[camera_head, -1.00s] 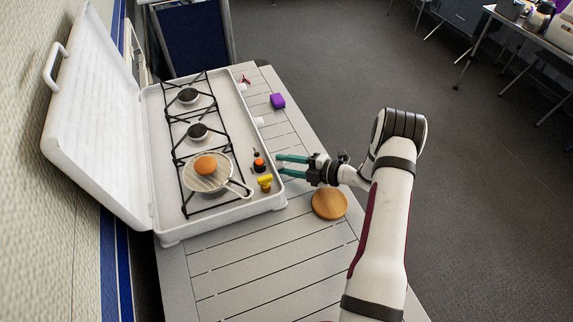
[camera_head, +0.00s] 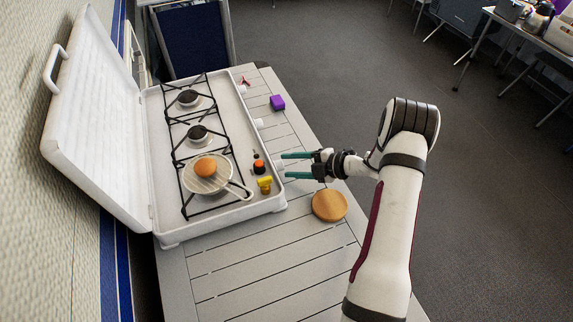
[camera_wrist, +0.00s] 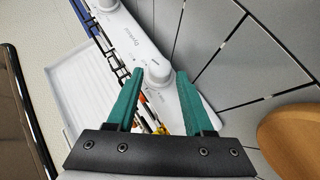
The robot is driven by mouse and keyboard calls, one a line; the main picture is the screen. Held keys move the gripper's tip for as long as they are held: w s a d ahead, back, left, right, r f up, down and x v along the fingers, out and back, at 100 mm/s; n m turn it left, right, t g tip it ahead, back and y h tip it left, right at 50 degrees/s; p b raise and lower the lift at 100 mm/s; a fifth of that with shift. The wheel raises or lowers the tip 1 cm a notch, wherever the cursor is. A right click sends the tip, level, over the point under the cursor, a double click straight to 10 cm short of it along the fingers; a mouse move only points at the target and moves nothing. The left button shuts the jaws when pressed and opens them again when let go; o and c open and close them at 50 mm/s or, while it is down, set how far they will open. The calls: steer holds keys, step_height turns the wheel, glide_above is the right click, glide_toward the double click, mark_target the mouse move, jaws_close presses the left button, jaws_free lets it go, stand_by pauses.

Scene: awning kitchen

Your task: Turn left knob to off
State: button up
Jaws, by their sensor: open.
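The white camping stove (camera_head: 240,208) stands open on the slatted table, with its control knobs on the long side facing my arm. The left knob (camera_wrist: 159,76) is a white round knob on the stove's front panel, near the end by the frying pan. My gripper (camera_head: 284,166) has green fingers spread apart and empty, just off that panel. In the wrist view the knob shows between my two fingertips (camera_wrist: 160,80), seemingly just beyond them. The small print beside it is too small to read, so its setting cannot be told. A second knob (camera_wrist: 107,4) is farther along the panel.
A frying pan (camera_head: 197,183) with a round brown item sits on the nearest burner, its handle toward me. Small yellow (camera_head: 265,183) and orange-black (camera_head: 259,166) items stand in the stove tray. A wooden disc (camera_head: 329,205) and a purple block (camera_head: 278,102) lie on the table.

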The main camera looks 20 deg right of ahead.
steer(key=v, duration=1.3)
steer(key=shift+s+d+r, duration=0.15)
steer(key=shift+s+d, duration=0.1)
